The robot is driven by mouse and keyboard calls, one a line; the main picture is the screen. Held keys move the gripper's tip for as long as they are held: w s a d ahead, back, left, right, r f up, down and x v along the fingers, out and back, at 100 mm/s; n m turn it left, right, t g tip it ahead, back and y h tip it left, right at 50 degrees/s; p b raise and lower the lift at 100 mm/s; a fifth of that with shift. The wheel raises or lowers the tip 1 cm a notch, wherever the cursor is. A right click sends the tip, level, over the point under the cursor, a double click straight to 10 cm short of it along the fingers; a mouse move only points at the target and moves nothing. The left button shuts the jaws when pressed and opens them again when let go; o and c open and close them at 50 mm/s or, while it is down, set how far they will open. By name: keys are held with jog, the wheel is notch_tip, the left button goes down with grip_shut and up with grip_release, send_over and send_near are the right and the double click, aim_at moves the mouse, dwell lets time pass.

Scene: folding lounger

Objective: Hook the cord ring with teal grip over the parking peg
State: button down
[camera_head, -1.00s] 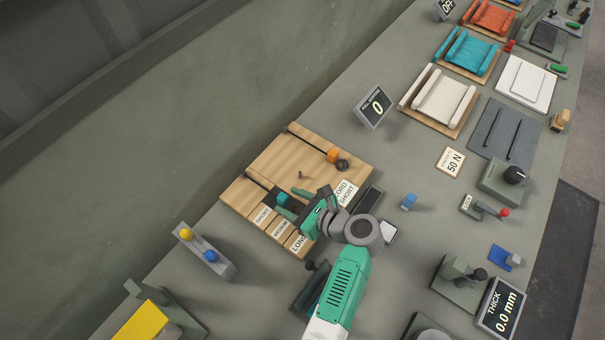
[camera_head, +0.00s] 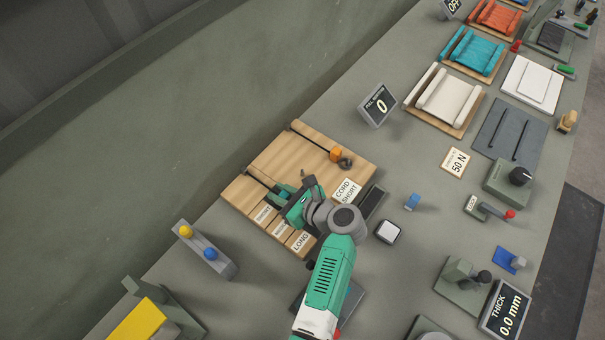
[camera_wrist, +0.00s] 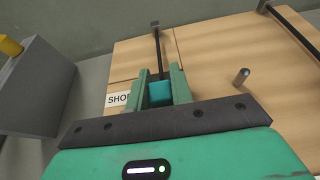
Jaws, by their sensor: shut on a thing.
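The teal grip (camera_wrist: 160,92) of the cord ring is between the fingers of my gripper (camera_wrist: 162,84), which is shut on it. My gripper also shows in the head view (camera_head: 291,187), over the wooden board (camera_head: 312,142), where it hides the grip. A dark cord (camera_wrist: 158,52) runs from the grip to a bracket at the board's far edge. The ring itself is not clearly visible. The parking peg (camera_wrist: 242,76), a short grey pin, stands on the board to the right of my gripper in the wrist view, apart from the grip.
A second cord with an orange grip (camera_head: 336,155) and dark ring lies on the board at right. SHORT, MEDIUM and LONG labels (camera_head: 301,241) line the near-left edge. A grey block with yellow and blue knobs (camera_head: 206,252) stands left of the board.

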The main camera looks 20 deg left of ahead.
dwell(0.3)
notch_tip(320, 180, up, 6)
jog(key=p, duration=0.6)
jog(key=shift+r+p, duration=0.2)
jog(key=shift+p, duration=0.2)
jog(key=shift+f, duration=0.2)
